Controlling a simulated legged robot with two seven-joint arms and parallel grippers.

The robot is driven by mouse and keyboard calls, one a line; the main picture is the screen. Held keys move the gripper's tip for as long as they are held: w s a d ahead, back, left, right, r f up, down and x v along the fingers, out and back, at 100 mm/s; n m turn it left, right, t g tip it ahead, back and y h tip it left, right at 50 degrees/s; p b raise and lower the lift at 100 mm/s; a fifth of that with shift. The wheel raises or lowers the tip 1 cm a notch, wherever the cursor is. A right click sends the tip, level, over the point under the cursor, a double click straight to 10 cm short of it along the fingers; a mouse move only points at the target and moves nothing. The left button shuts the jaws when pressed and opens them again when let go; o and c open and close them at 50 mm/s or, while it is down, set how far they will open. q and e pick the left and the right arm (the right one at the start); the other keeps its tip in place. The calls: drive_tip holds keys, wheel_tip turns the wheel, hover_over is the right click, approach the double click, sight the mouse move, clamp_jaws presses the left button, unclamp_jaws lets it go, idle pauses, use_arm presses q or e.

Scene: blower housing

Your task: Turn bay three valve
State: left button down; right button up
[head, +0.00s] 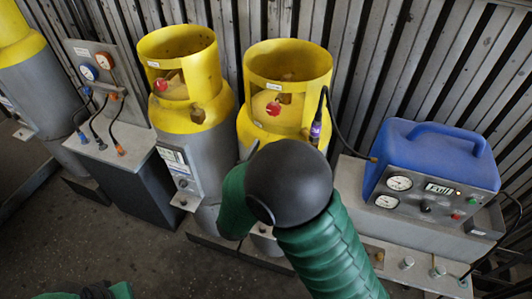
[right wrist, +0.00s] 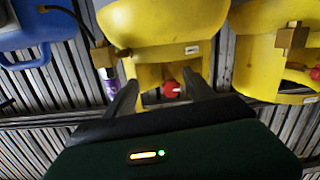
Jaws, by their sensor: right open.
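Yellow-topped grey cylinders stand in a row; the rightmost one (head: 284,65) has a red valve knob (head: 273,108) inside its collar opening. In the right wrist view, this red knob (right wrist: 171,88) shows between the two dark fingers of my right gripper (right wrist: 160,80). The right gripper is open, and no contact with the knob shows. In the head view my green arm and its black joint hide the right gripper. The middle cylinder (head: 180,60) has its own red knob (head: 161,85). My left arm shows only as a scrap at the bottom left; its jaws cannot be made out.
A purple-banded hose fitting (head: 316,130) hangs beside the rightmost collar, its black hose running to a blue machine (head: 428,150) with gauges (head: 399,183). A gauge panel (head: 95,65) stands between the left cylinders. A slatted metal wall is close behind. Floor is clear at the lower left.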

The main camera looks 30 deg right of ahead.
drive_tip(key=shift+v, duration=1)
drive_tip(key=shift+a, duration=0.1)
drive_tip(key=shift+f, duration=0.1)
drive_tip(key=b+v, duration=0.3)
drive_tip(key=v, duration=1.3)
drive_tip(key=shift+s+a, duration=0.25)
drive_tip(key=shift+a, duration=0.1)
drive_tip(key=shift+d, duration=0.1)
